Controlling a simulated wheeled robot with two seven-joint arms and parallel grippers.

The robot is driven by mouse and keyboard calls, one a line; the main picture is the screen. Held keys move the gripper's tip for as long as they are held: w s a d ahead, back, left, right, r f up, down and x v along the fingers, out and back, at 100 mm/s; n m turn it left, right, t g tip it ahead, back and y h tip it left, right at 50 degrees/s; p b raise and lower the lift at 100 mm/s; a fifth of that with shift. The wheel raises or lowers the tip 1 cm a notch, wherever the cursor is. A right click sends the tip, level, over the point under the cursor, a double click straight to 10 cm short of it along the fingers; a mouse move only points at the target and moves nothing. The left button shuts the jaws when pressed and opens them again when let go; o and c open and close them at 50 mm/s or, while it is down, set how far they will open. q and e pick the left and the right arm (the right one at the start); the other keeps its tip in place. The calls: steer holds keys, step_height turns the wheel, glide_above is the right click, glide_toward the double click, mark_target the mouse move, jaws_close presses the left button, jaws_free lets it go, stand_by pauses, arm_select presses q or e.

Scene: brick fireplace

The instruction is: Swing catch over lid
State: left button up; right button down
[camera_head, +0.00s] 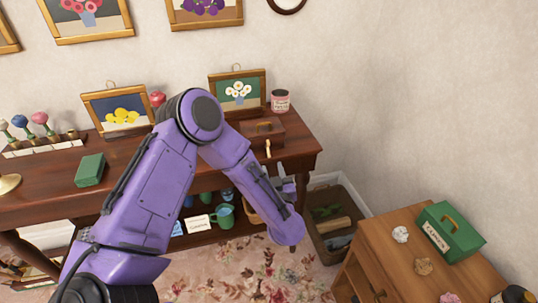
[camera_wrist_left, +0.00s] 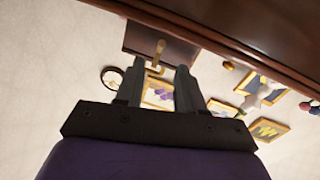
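A dark brown wooden box (camera_head: 254,132) with a handle on its lid stands at the right end of the long wooden table. A small brass catch (camera_head: 268,149) is on its front face. In the left wrist view the box (camera_wrist_left: 143,36) is at the top, and the catch (camera_wrist_left: 159,48) appears between and beyond my fingertips. My left gripper (camera_wrist_left: 158,68) is open and empty, apart from the catch. In the head view the left gripper (camera_head: 284,183) is below and in front of the box, partly hidden by my wrist. My right gripper is not in view.
A pink-labelled tin (camera_head: 280,101) and a framed flower picture (camera_head: 238,92) stand behind the box. The table's edge (camera_wrist_left: 215,38) shows close in the wrist view. A lower shelf holds mugs (camera_head: 225,216). A cabinet with a green case (camera_head: 450,232) stands at right.

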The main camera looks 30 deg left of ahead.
mark_target(268, 144)
arm_select(q)
steer(key=x, duration=0.7)
steer(key=shift+w+a+p, duration=0.2)
steer(key=shift+a+p, duration=0.05)
steer(key=shift+p, duration=0.1)
jaws_close()
steer(key=shift+r+p, duration=0.25)
steer(key=shift+p, duration=0.3)
steer(key=r+g+h+p, duration=0.2)
steer(key=p, duration=0.4)
steer(key=r+g+h+p, duration=0.1)
steer(key=g+h+p, duration=0.1)
steer(key=p, duration=0.4)
steer(key=shift+w+a+r+n+g+h, duration=0.2)
steer(key=shift+r+n+g+h, duration=0.1)
steer(key=shift+r+g, duration=0.15)
steer(key=shift+a+g+h+p, duration=0.15)
steer(key=shift+g+h+p, duration=0.35)
steer(key=shift+p, duration=0.35)
steer(key=shift+f, duration=0.1)
